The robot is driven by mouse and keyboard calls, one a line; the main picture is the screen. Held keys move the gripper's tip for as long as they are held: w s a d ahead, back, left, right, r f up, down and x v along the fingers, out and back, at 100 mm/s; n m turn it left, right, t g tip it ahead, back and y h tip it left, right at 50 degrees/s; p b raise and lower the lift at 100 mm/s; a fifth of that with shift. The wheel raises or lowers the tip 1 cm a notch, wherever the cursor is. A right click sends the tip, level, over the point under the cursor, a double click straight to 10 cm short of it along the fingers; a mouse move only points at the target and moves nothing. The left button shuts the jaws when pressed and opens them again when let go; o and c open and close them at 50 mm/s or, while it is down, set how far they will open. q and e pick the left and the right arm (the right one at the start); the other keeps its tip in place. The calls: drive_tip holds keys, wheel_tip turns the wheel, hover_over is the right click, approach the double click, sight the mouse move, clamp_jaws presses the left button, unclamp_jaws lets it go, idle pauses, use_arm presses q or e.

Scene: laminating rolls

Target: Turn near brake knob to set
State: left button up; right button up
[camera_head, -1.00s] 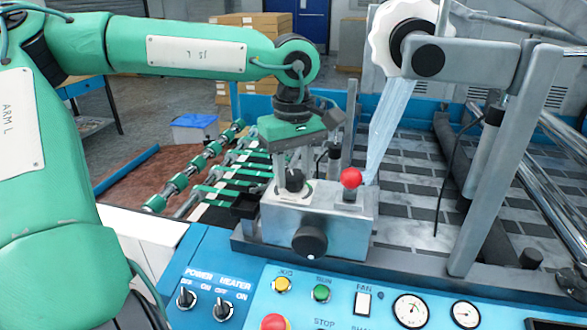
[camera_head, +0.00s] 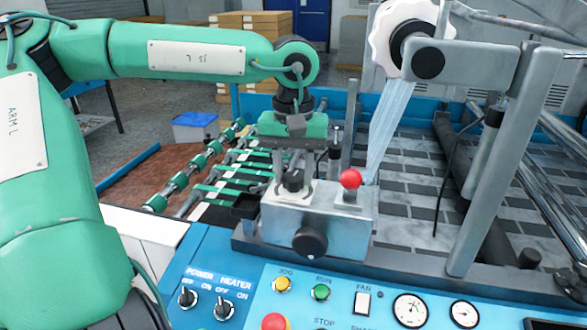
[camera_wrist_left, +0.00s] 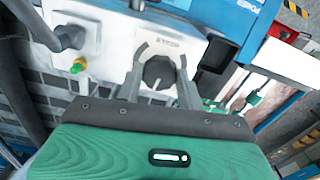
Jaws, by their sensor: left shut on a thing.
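The brake knob (camera_head: 293,181) is a black knob on top of a grey metal box (camera_head: 340,222) beside the rolls. My left gripper (camera_head: 293,187) points down over it, a finger on each side, shut on it. In the left wrist view the black knob (camera_wrist_left: 158,74) sits between the two grey fingers (camera_wrist_left: 160,65), on a pale plate with dark lettering too small to read. The fingers hide part of the knob's sides. My right gripper is in neither view.
A red ball-topped lever (camera_head: 351,178) stands right of the knob, close to the gripper. Another black knob (camera_head: 310,241) is on the box's front. The blue control panel (camera_head: 250,275) lies nearer.

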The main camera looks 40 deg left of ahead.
sight(293, 177)
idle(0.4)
use_arm(q)
drive_tip(key=o, duration=1)
wheel_tip(293, 177, up, 14)
